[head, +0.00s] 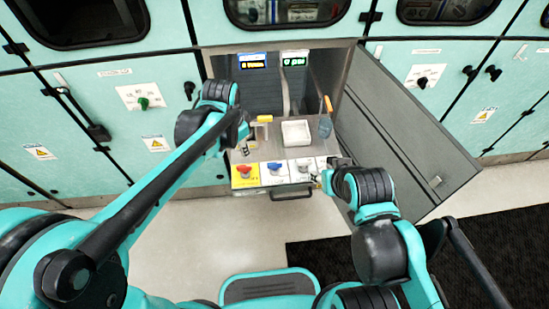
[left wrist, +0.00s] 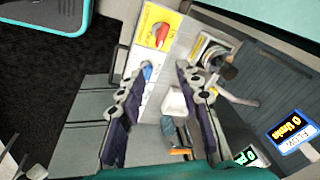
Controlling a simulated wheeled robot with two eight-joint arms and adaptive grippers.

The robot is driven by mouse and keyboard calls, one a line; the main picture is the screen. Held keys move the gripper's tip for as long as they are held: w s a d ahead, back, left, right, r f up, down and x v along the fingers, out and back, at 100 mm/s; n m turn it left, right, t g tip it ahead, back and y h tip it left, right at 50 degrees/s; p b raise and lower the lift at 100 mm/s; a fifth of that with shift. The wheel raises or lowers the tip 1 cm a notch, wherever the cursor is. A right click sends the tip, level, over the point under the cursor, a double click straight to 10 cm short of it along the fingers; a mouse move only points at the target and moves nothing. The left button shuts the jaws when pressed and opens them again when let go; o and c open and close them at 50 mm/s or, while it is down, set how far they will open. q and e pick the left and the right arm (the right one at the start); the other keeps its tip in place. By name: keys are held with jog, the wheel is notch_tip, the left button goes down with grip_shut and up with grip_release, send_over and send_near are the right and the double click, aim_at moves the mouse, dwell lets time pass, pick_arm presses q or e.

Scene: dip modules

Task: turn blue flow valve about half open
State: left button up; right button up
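The blue flow valve (head: 274,167) is a small blue knob on a white plate at the front of the pulled-out shelf in the head view. In the left wrist view the blue valve (left wrist: 147,72) shows partly, beside the tip of one finger. My left gripper (left wrist: 161,70) has its two dark fingers spread apart with nothing held between them. In the head view my left gripper (head: 246,146) is small and partly hidden by its arm, above and behind the valve row. My right gripper (head: 318,178) is at the row's right end; its fingers are too small to read.
A red valve (head: 244,170) on a yellow plate sits left of the blue one, and a further valve (head: 303,164) sits right. A white tray (head: 296,132) stands behind. An open cabinet door (head: 405,130) bounds the right side. Two displays (head: 252,62) hang above.

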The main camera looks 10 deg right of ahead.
pick_arm(q)
jog(key=w+d+f+m+g, duration=0.1)
jog(key=w+d+f+m, duration=0.25)
jog(key=d, duration=0.25)
jog(key=m+g+p, duration=0.1)
jog(key=m+p, duration=0.1)
jog(key=m, duration=0.1)
send_over(275, 163)
jog(key=shift+y, duration=0.4)
notch_tip(275, 163, down, 6)
jog(key=shift+a+r, duration=0.1)
notch_tip(275, 163, down, 8)
jog(key=b, duration=0.3)
jog(key=shift+r, duration=0.1)
grip_shut()
